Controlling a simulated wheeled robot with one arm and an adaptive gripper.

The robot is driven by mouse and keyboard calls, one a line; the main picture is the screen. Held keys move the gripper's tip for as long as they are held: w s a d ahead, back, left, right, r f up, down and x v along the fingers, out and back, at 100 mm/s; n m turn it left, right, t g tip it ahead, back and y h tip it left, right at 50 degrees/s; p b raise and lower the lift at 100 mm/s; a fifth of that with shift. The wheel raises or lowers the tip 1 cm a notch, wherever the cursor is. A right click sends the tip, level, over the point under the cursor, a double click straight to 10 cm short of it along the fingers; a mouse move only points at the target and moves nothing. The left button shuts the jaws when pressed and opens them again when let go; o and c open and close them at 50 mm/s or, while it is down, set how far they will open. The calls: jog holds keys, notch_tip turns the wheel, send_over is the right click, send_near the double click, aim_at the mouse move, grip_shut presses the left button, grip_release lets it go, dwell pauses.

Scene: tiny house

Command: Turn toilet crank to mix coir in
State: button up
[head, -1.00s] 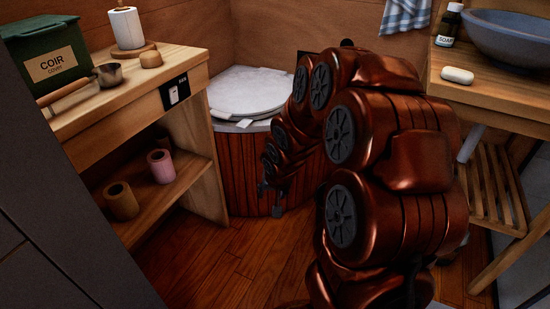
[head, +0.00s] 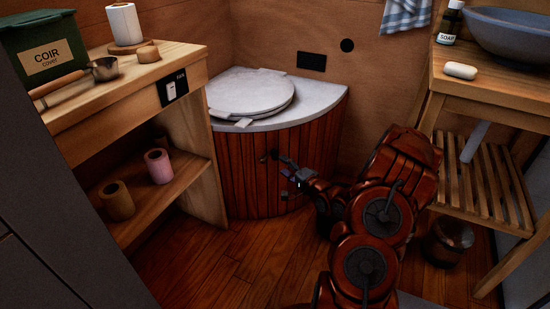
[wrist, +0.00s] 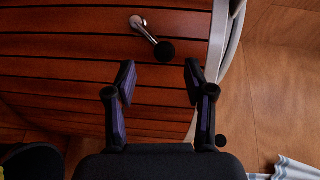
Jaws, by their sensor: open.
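The toilet (head: 290,185) has curved wooden slat sides and a pale top with a round lid lying closed. Its crank (head: 264,158) sticks out of the front. In the wrist view the crank (wrist: 147,32) is a slim metal arm with a round black knob (wrist: 166,51) at its end. My gripper (head: 287,169) is just right of the crank in the head view. In the wrist view my gripper (wrist: 160,76) is open and empty, its fingertips apart, with the knob ahead between their lines. The green coir bin (head: 45,50) stands on the left shelf unit.
A metal scoop (head: 103,69) and a paper roll (head: 125,24) are on the left wooden unit (head: 150,85). On the right stands a washstand (head: 480,90) with basin and slatted shelf. A bucket (head: 447,241) sits below.

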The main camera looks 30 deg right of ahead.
aim_at(278, 157)
jog(key=shift+m+t, duration=0.3)
jog(key=w+b, duration=0.2)
jog(key=w, duration=0.3)
jog(key=shift+w+d+b, duration=0.1)
jog(key=shift+w+b, duration=0.15)
jog(key=shift+b, duration=0.15)
jog(key=shift+w, duration=0.9)
grip_shut()
